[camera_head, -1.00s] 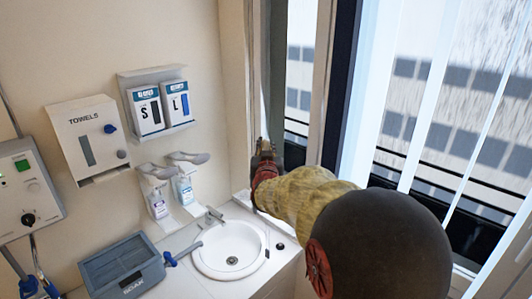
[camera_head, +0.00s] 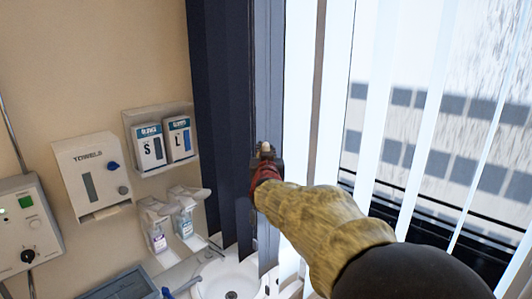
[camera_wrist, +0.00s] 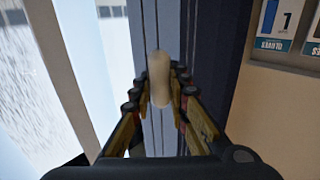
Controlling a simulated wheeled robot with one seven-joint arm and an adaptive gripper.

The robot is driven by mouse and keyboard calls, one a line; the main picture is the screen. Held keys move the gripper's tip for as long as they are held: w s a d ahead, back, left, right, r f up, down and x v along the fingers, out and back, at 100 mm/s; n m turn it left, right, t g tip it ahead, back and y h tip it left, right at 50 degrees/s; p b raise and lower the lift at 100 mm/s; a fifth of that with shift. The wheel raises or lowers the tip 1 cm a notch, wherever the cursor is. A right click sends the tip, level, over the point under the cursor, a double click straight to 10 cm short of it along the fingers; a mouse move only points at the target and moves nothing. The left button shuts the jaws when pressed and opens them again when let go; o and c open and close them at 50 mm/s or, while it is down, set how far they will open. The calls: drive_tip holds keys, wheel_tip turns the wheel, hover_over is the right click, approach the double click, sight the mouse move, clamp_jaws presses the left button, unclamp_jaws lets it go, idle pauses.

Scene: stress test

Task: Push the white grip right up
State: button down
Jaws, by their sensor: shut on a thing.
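The white grip shows in the wrist view as a cream, rounded, upright piece (camera_wrist: 158,68) between my fingertips. My gripper (camera_wrist: 160,92) is shut on it, with a finger on each side. In the head view my gripper (camera_head: 265,162) is in front of the dark upright strips by the window, and a small pale bit of the grip (camera_head: 265,148) shows at its tip. The grip's lower part and what it is fixed to are hidden by my fingers.
Dark upright strips (camera_head: 225,110) stand left of my gripper, and pale upright slats (camera_head: 390,120) hang to the right. A towel dispenser (camera_head: 92,175), a glove box holder (camera_head: 160,140), soap bottles and a sink (camera_head: 228,280) are on the left.

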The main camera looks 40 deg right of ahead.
drive_tip(key=c, duration=2.1)
unclamp_jaws()
drive_tip(key=shift+r, duration=0.5)
drive_tip(key=shift+c, duration=0.2)
drive_tip(key=o, duration=0.5)
drive_tip(key=shift+f, duration=0.25)
drive_tip(key=shift+c, duration=0.2)
drive_tip(key=v, duration=1.2)
